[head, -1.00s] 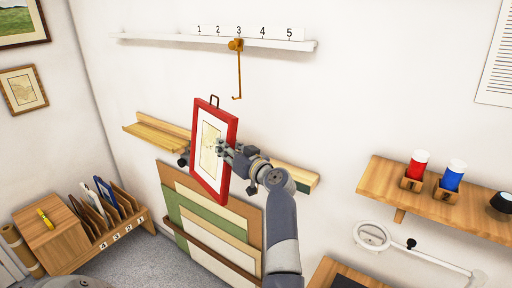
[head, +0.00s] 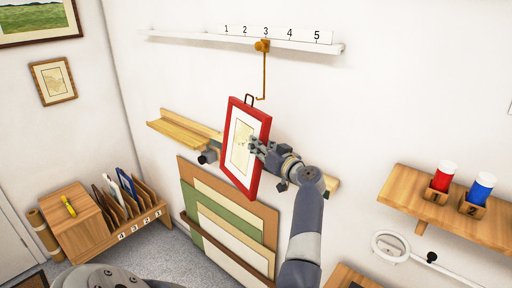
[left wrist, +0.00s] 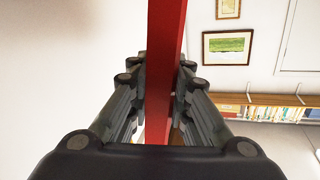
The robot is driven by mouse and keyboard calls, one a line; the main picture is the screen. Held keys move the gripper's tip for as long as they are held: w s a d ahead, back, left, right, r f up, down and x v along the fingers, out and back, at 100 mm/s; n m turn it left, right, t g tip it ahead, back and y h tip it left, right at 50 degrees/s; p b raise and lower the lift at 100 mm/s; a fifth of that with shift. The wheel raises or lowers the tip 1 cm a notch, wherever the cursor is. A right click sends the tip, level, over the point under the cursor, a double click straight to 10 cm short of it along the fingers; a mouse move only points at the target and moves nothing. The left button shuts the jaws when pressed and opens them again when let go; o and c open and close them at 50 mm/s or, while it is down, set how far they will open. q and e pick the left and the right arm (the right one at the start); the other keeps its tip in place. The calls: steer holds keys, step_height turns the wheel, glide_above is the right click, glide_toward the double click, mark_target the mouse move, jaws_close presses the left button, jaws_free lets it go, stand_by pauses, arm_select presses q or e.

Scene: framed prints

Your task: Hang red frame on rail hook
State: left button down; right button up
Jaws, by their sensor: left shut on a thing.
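The red frame (head: 233,134), with a pale print inside, is held upright and slightly tilted in front of the wall. Its dark wire hanger loop (head: 249,98) stands on its top edge. My left gripper (head: 257,147) is shut on the frame's right side; in the left wrist view its fingers (left wrist: 160,95) close on both sides of the red bar (left wrist: 163,60). The brass hook (head: 263,80) hangs from the white rail (head: 200,38) below number 3. Its lower tip is just right of the loop, apart in the picture; depth is unclear. My right gripper is not seen.
A wooden ledge (head: 172,127) runs behind the frame, with leaning boards (head: 262,215) below. A slotted rack (head: 85,230) stands at lower left. The wall around the hook is clear.

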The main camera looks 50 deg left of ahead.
arm_select(q)
steer(key=shift+w+a+r, duration=0.1)
steer(key=shift+w+r, duration=0.05)
steer(key=shift+w, duration=1.15)
steer(key=shift+w+f+b, duration=0.2)
steer(key=shift+f+b, duration=0.05)
steer(key=shift+b, duration=0.1)
steer(key=shift+w+a+b, duration=0.15)
steer(key=shift+w+b, duration=0.2)
steer(key=shift+b, duration=0.15)
steer(key=shift+w+a+f, duration=0.1)
steer(key=shift+w+f, duration=0.15)
steer(key=shift+w, duration=0.25)
steer(key=shift+w+f, duration=0.25)
steer(key=shift+w, duration=0.25)
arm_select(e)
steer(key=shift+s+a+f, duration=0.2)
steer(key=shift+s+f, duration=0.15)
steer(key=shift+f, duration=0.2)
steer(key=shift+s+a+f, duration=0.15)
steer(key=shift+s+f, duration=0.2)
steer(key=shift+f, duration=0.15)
